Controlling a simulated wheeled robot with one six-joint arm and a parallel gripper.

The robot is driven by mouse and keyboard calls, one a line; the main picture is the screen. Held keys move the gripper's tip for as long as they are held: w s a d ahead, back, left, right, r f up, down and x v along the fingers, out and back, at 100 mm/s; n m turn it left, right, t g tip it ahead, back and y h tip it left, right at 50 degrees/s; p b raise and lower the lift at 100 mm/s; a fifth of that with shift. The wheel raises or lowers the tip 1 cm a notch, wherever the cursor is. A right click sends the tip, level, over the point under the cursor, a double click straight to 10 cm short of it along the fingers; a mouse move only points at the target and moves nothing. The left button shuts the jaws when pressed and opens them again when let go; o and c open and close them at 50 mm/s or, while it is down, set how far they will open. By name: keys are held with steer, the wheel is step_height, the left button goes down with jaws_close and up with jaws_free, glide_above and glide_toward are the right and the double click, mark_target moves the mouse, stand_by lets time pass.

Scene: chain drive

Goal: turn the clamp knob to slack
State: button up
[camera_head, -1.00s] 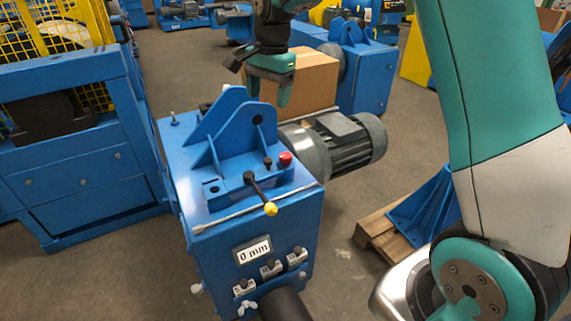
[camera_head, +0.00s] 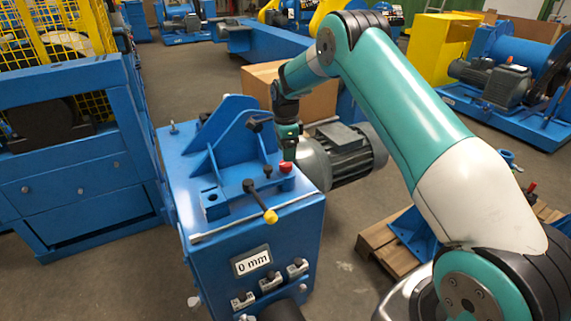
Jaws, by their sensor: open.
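A blue chain-drive housing (camera_head: 265,222) stands in the middle. On its top sit a small red knob (camera_head: 286,167), a small black knob (camera_head: 267,170) and a black lever (camera_head: 258,198) with a yellow ball end (camera_head: 270,216). None of these is labelled, so I cannot tell for sure which is the clamp knob. My gripper (camera_head: 288,152) points down just behind and above the red knob. It is open, and nothing shows held in it. Its fingers overlap in this view, so I cannot tell whether they touch the red knob.
A blue upright bracket (camera_head: 228,140) stands left of my gripper, and a grey motor (camera_head: 350,150) is to the right. A sign reading 0 mm (camera_head: 252,261) is on the housing front. A blue machine (camera_head: 75,185) stands left; a pallet (camera_head: 375,240) lies right.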

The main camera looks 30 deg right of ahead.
mark_target(286, 166)
step_height(286, 166, down, 6)
steer(key=shift+r, duration=0.1)
steer(key=c, duration=0.9)
steer(key=shift+c, duration=0.2)
